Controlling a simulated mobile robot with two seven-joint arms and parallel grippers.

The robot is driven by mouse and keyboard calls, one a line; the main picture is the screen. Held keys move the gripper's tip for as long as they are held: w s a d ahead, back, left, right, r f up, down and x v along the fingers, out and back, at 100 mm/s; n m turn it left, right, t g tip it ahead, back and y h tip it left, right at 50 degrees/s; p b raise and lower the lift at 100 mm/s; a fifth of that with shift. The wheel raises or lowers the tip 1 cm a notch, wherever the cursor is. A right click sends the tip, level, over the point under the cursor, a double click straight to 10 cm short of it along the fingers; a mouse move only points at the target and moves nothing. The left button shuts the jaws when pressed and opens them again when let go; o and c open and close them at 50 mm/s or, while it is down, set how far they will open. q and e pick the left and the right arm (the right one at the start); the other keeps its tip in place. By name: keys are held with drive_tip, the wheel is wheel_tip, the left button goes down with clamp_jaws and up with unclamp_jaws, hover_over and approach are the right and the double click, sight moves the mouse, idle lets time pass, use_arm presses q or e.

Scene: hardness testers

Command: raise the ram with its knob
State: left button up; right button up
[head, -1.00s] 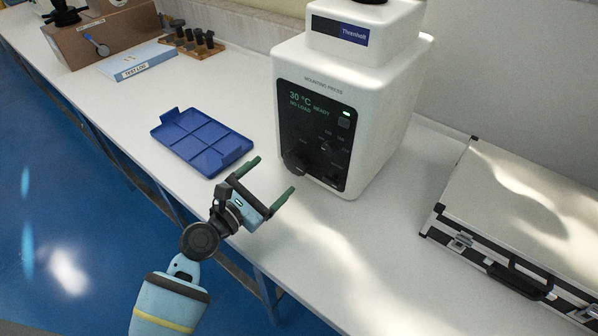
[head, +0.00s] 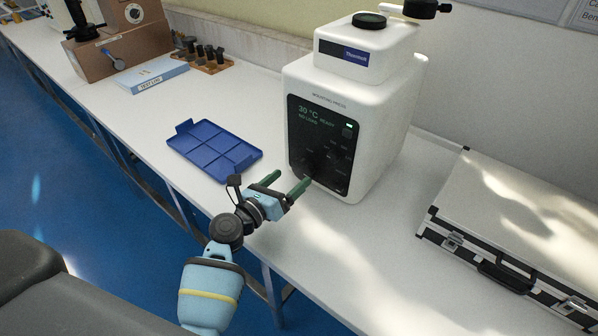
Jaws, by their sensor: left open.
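The white mounting press (head: 388,125) stands on the bench, right of centre. No ram shows. My right gripper is not in view.
A blue compartment tray (head: 214,150) lies left of the press. A silver case (head: 520,215) is at the right. A blue-white book (head: 152,76), a wooden stand (head: 205,63) and a brown box (head: 115,45) are farther back. The bench front is clear.

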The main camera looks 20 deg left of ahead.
sight(300, 170)
use_arm(q)
drive_tip(key=x, duration=0.3)
drive_tip(key=shift+w+d+f, duration=0.1)
drive_tip(key=shift+w+d, duration=0.05)
drive_tip(key=shift+w, duration=0.1)
drive_tip(key=shift+w+d, duration=0.15)
drive_tip(key=shift+w, duration=0.2)
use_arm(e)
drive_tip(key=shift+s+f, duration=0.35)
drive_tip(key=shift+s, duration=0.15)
use_arm(q)
drive_tip(key=c, duration=1)
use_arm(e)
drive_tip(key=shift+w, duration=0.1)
